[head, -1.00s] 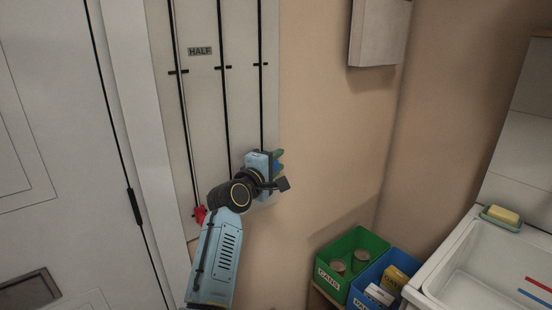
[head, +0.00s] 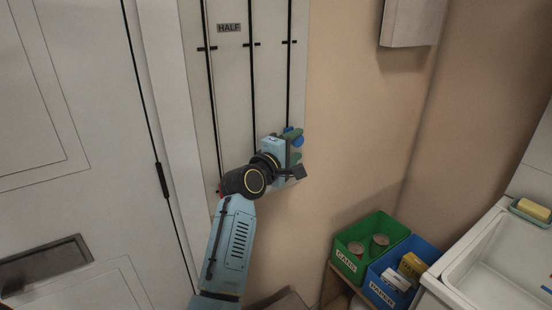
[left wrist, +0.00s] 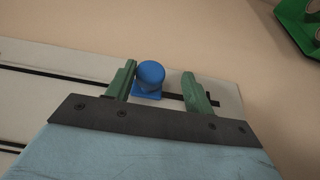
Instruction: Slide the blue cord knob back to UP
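The blue cord knob (head: 298,141) sits low on the rightmost black track of the pale wall panel (head: 270,80). In the left wrist view the blue knob (left wrist: 151,74) stands on a blue square base, between my two green fingers. My left gripper (head: 299,146) is open around it, with fingers (left wrist: 160,84) apart. The knob is close to the left finger in that view, with a clear gap to the right finger. I cannot tell whether the near finger touches it. My right gripper is not in view.
A HALF label (head: 229,28) and black cross ticks mark the panel above. A red knob (head: 220,191) is mostly hidden behind my arm. A green cans bin (head: 350,263), a blue paper bin (head: 383,293) and a sink (head: 500,262) stand at lower right. The wall between is clear.

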